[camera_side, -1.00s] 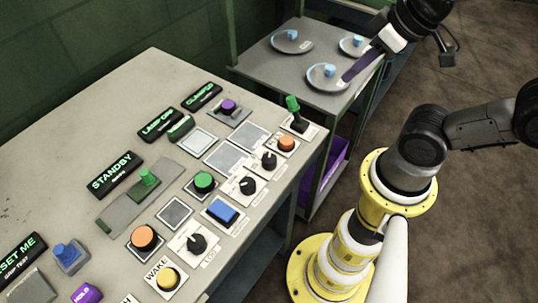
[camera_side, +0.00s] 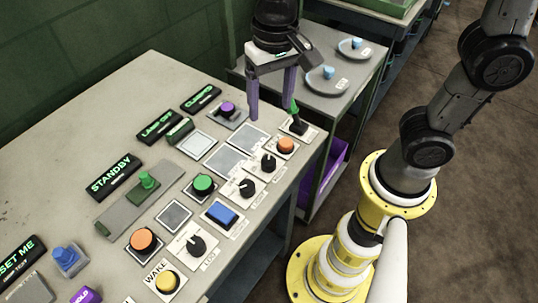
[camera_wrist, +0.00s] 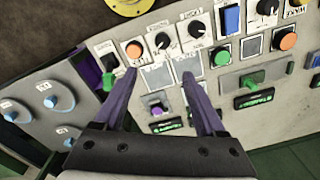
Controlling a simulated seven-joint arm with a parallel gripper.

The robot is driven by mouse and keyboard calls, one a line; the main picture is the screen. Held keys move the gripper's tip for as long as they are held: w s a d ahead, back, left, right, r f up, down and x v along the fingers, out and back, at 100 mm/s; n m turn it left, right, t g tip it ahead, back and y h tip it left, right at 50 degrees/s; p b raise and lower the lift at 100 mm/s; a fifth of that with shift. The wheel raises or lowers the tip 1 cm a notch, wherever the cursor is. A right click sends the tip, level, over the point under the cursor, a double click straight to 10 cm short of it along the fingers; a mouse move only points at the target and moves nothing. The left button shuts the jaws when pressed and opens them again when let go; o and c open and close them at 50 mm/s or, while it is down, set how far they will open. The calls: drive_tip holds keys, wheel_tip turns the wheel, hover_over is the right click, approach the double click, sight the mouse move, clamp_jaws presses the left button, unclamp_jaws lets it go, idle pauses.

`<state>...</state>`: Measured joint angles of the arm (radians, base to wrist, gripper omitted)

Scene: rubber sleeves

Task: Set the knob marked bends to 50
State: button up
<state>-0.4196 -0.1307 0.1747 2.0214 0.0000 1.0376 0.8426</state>
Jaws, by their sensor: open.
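Several black rotary knobs with white pointers sit on white plates on the panel. One knob (camera_side: 268,162) is beside the orange button, another (camera_side: 247,186) lies just nearer, and a third (camera_side: 196,244) is close to the front edge. Two of them show near the fingertips in the wrist view, a left one (camera_wrist: 162,40) and a right one (camera_wrist: 196,29). The plate lettering is too small to tell which is marked bends. My gripper (camera_side: 271,108) is open and empty above the panel's far end, its purple fingers pointing down. It also shows in the wrist view (camera_wrist: 159,77).
A green-handled lever (camera_side: 295,115) stands close to my right finger. An orange button (camera_side: 286,145), purple knob (camera_side: 228,107), green button (camera_side: 204,183) and blue switch (camera_side: 221,213) surround the knobs. A side table (camera_side: 345,98) holds plates with blue pieces.

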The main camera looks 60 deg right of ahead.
sight(269, 161)
drive_tip(key=shift+n, duration=0.3)
drive_tip(key=f, duration=0.5)
drive_tip(key=a+f, duration=0.1)
drive_tip(key=f, duration=0.9)
drive_tip(key=shift+s+a, duration=0.15)
drive_tip(key=shift+s, duration=0.1)
clamp_jaws()
